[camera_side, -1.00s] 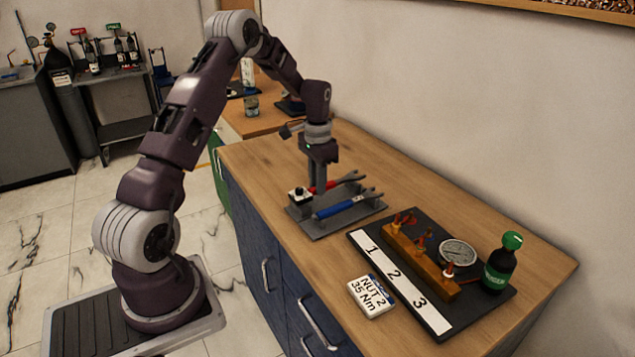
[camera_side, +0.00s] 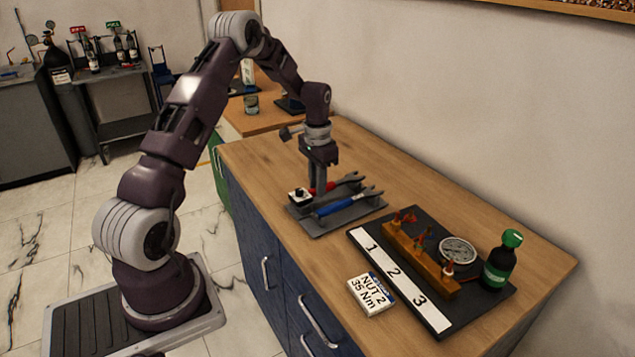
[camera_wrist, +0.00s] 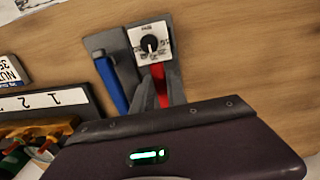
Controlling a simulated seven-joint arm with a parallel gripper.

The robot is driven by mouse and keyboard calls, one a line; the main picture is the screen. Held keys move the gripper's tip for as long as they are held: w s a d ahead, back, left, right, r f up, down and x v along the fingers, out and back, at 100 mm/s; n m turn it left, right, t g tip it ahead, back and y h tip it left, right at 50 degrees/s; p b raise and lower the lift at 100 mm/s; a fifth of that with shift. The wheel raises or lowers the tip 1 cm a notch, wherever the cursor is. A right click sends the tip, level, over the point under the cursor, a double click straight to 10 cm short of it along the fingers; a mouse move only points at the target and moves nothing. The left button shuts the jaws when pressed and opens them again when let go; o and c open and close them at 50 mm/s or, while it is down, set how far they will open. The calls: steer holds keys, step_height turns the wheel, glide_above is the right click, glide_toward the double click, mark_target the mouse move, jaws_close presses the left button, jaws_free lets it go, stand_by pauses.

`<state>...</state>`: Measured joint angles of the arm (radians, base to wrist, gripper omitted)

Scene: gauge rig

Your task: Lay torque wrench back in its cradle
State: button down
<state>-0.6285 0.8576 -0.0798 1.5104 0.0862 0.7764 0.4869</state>
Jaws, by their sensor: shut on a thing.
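A grey cradle (camera_side: 313,229) stands on the wooden bench, and part of it shows in the wrist view (camera_wrist: 116,66). My gripper (camera_side: 317,191) is down at the cradle, shut on a red-handled wrench (camera_side: 330,186). The red handle (camera_wrist: 159,84) also shows in the wrist view, but my gripper's body hides its lower part. A blue-handled wrench (camera_side: 334,207) lies beside it in the cradle; its handle (camera_wrist: 111,86) is left of the red one. I cannot tell whether the red-handled wrench rests fully on its supports.
A white box with a black dial (camera_side: 300,195) sits at the cradle's left end.

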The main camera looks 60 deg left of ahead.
steer(key=shift+f, duration=0.25)
steer(key=c, duration=1.3)
jaws_free()
steer(key=shift+o, duration=0.2)
step_height(320, 180, up, 7)
steer(key=shift+r, duration=0.1)
